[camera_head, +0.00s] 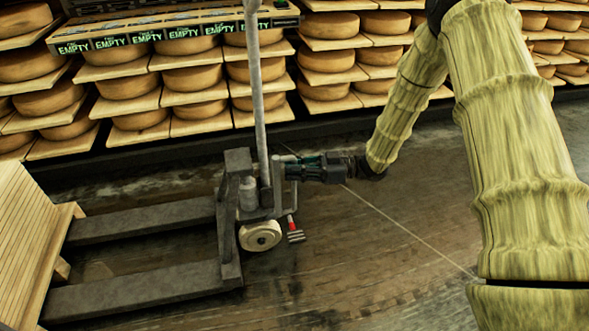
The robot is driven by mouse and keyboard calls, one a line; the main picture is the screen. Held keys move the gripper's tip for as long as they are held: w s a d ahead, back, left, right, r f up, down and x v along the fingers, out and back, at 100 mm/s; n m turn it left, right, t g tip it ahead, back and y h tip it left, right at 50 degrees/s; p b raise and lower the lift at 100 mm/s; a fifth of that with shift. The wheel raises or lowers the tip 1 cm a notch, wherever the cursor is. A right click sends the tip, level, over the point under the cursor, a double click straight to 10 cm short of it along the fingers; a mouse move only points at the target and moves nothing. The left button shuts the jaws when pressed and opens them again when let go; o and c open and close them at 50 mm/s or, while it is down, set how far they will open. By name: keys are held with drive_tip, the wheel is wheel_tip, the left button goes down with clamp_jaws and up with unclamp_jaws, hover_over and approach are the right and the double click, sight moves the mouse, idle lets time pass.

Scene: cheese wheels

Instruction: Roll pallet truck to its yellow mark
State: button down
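The pallet truck (230,217) stands on the floor at the left, with two dark grey forks pointing left, a pale front wheel and a tall grey handle pole. A small red pedal (292,228) hangs at its right side. My gripper (285,168) is at the truck's right side, against or very close to the upright metal bar beside the base of the pole. The fingertips are small and partly lost among the truck's parts, so I cannot tell whether they are closed on the bar. I see no yellow mark on the floor in this view.
A slatted wooden pallet or platform (25,235) is at the left, by the fork ends. Shelves of cheese wheels (193,78) line the back, with a board marked EMPTY (170,33). A thin pale line (410,232) crosses the floor. The wet floor at lower middle is clear.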

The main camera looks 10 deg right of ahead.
drive_tip(key=shift+d+r, duration=0.1)
drive_tip(key=shift+d+p, duration=0.7)
drive_tip(key=shift+p, duration=0.15)
drive_tip(key=c, duration=1.5)
unclamp_jaws()
drive_tip(key=shift+a, duration=0.3)
drive_tip(key=shift+o, duration=0.2)
drive_tip(key=shift+d, duration=0.1)
drive_tip(key=s+d, duration=0.1)
drive_tip(key=d, duration=1.1)
drive_tip(key=shift+s, duration=0.15)
